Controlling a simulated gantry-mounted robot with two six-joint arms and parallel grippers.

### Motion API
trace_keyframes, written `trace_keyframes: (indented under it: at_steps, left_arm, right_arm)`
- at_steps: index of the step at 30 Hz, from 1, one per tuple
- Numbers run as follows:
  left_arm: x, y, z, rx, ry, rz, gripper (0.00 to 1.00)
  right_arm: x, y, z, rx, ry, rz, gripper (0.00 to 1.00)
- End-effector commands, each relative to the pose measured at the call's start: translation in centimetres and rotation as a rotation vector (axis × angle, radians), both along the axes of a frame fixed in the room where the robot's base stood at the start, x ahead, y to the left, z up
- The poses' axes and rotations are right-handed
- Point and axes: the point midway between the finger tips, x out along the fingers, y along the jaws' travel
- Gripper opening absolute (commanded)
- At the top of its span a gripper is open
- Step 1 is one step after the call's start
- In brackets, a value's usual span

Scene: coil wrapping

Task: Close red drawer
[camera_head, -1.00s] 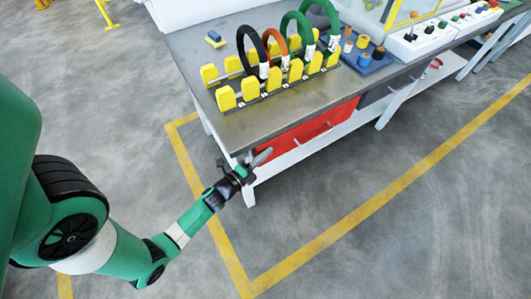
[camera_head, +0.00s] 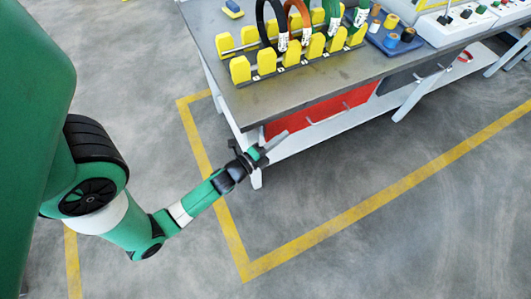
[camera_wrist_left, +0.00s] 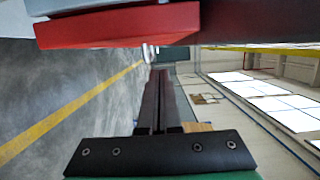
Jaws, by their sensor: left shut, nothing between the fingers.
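The red drawer (camera_head: 320,116) sits under the near edge of the workbench, its front facing my side, with a light handle (camera_head: 327,116) on it. In the left wrist view the red drawer (camera_wrist_left: 118,25) fills the upper left, close to the fingers. My left gripper (camera_head: 277,141) is shut and empty, just in front of the drawer's left end in the head view. I cannot tell whether it touches the drawer. In the left wrist view the left gripper's fingers (camera_wrist_left: 157,100) lie together and point away. My right gripper is in neither view.
The grey workbench (camera_head: 265,102) carries a yellow rack (camera_head: 241,68) with several coils. A grey drawer (camera_head: 403,80) is right of the red one. A white lower shelf (camera_head: 342,123) and table legs stand below. The floor in front, with yellow lines (camera_head: 350,215), is clear.

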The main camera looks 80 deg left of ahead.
Motion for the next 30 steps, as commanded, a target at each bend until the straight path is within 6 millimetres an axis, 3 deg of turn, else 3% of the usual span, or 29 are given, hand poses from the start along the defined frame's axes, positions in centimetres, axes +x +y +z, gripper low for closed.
trace_keyframes:
  at_steps: [1, 6, 12, 27, 30]
  left_arm:
    - [-0.7, -0.5, -0.9, -0.001, 0.003, 0.005, 0.00]
    - [-5.1, -2.9, -0.2, -0.004, 0.006, 0.006, 0.00]
    - [-8.2, -4.5, 0.1, -0.001, 0.004, 0.008, 0.00]
    - [-8.8, -5.1, 0.0, 0.001, 0.000, 0.003, 0.00]
    - [-8.3, -5.5, 1.2, 0.006, -0.006, -0.023, 0.00]
  right_arm:
    - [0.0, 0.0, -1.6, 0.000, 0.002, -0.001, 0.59]
    - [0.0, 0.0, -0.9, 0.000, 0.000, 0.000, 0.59]
    - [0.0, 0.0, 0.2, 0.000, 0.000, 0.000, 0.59]
    - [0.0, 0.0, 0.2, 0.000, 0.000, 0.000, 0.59]
    - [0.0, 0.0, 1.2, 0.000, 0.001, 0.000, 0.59]
